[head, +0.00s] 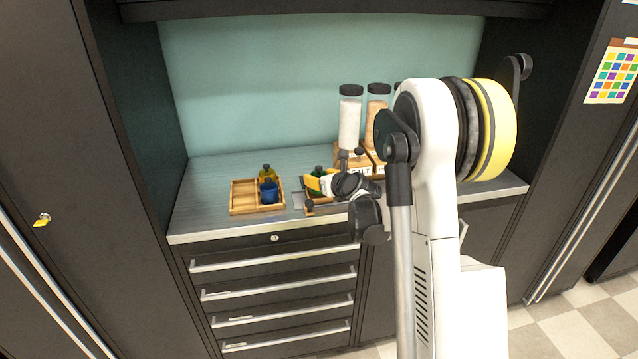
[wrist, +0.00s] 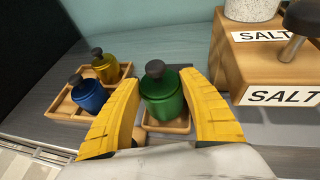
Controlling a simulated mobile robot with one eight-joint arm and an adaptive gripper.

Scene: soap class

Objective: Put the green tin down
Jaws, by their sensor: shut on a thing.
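The green tin (wrist: 163,97) has a dark round knob on its lid and stands upright between my two yellow fingers. My gripper (wrist: 162,84) is shut on it. In the head view the green tin (head: 318,171) shows only in part behind my yellow fingers. A small wooden tray (wrist: 178,126) shows beneath and around the tin. I cannot tell whether the tin's base touches the tray. My fingers and wrist hide much of this tray in the head view.
A wooden tray (head: 243,209) to the left holds a blue tin (head: 268,193) and a yellow tin (head: 267,171). A wooden stand (wrist: 235,65) labelled SALT, with tall jars, is at the right. The counter (head: 205,180) is clear at the far left.

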